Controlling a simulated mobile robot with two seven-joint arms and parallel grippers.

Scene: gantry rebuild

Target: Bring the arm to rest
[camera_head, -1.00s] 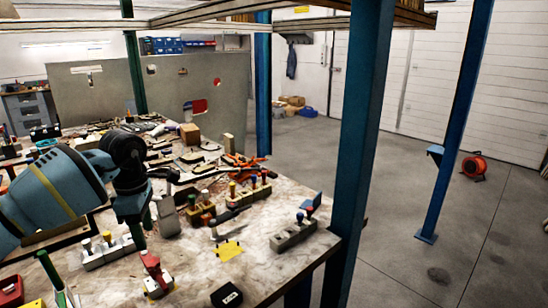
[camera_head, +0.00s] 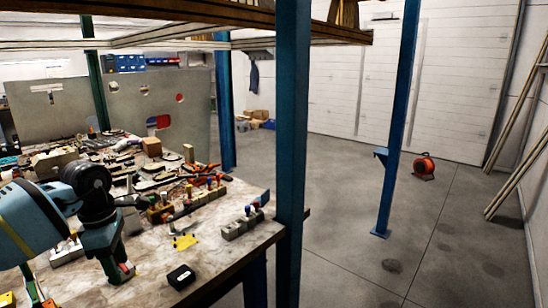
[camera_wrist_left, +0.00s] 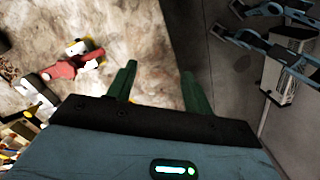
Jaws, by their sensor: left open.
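My left arm (camera_head: 38,225) comes in from the left of the head view, over the workbench (camera_head: 215,262). Its gripper (camera_head: 108,262) points down near the bench's front part. In the left wrist view the two green fingers (camera_wrist_left: 158,82) stand apart with nothing between them. A red item (camera_wrist_left: 75,66) lies on the bench to the left of the fingers. In the head view the gripper partly hides this red item (camera_head: 124,272). My right gripper is in neither view.
A blue post (camera_head: 291,150) stands by the bench's right edge. Grey blocks (camera_head: 241,225), a yellow piece (camera_head: 185,241) and a black box (camera_head: 181,277) lie on the bench. Open floor (camera_head: 345,250) lies right of it, with another blue post (camera_head: 400,130) and a red reel (camera_head: 424,167).

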